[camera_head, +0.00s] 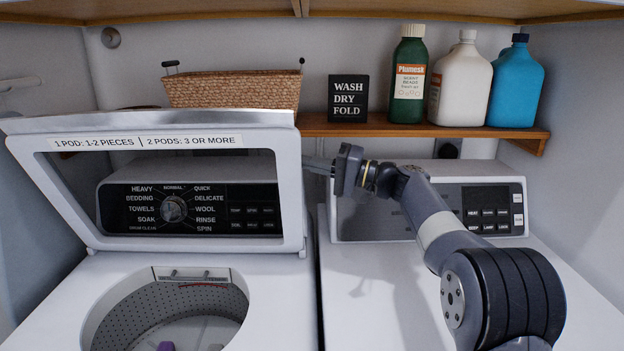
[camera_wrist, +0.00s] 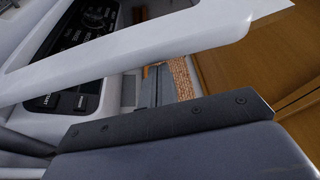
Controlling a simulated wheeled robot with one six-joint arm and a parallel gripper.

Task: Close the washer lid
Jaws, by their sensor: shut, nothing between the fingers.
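The washer lid (camera_head: 288,190) stands open, tilted up and back, a white frame with a window and a label strip along its top. The washer (camera_head: 275,300) is below it with its drum opening uncovered. My gripper (camera_head: 314,166) is at the lid's right edge, fingers pointing left. The fingertips are partly hidden at that edge, and I cannot tell whether they touch it. In the wrist view the lid's white frame (camera_wrist: 150,55) crosses the upper part, close to my shut, empty gripper (camera_wrist: 153,88).
The dryer (camera_head: 375,300) stands to the right, under my arm. A wooden shelf (camera_head: 390,129) behind holds a wicker basket (camera_head: 235,90), a black sign (camera_head: 348,98), a green bottle (camera_head: 408,80), a white jug (camera_head: 462,85) and a blue jug (camera_head: 516,88). The washer control panel (camera_head: 190,208) shows through the lid window.

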